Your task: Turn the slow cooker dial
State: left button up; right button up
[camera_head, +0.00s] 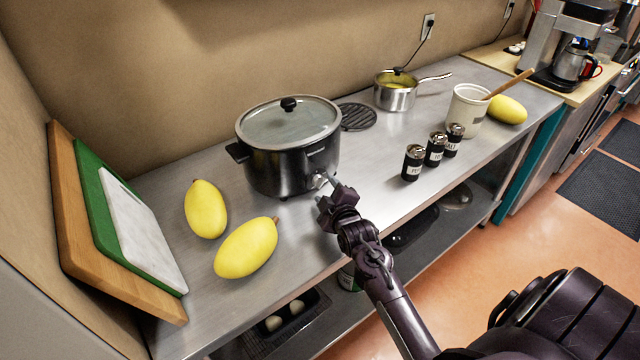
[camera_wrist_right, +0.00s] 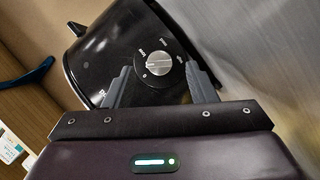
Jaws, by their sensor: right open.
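The slow cooker (camera_head: 283,160) is a black pot with a glass lid, standing on the steel counter in the head view. Its silver dial (camera_head: 320,181) is low on its front. In the right wrist view the dial (camera_wrist_right: 153,65) faces the camera, with white marks around it on the black body (camera_wrist_right: 105,50). My right gripper (camera_head: 329,188) is open in front of the dial. In the right wrist view its two fingers (camera_wrist_right: 160,82) stand apart on either side of the dial. I cannot tell whether they touch the dial. My left gripper is not in view.
Two yellow squash (camera_head: 246,247) lie left of the cooker on the counter (camera_head: 345,225). Cutting boards (camera_head: 115,220) lean at the left wall. Several shakers (camera_head: 412,163), a white container (camera_head: 467,110) and a saucepan (camera_head: 396,92) stand to the right.

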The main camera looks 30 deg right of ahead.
aim_at(319, 182)
jog(key=shift+w+d, duration=0.15)
jog(key=shift+w, duration=0.5)
jog(key=shift+w+f, duration=0.1)
jog(key=shift+w, duration=0.2)
jog(key=shift+w+d+f, duration=0.15)
jog(key=shift+w, duration=0.15)
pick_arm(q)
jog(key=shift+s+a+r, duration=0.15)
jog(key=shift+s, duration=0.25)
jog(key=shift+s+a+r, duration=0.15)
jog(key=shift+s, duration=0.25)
pick_arm(e)
jog(key=c, duration=1)
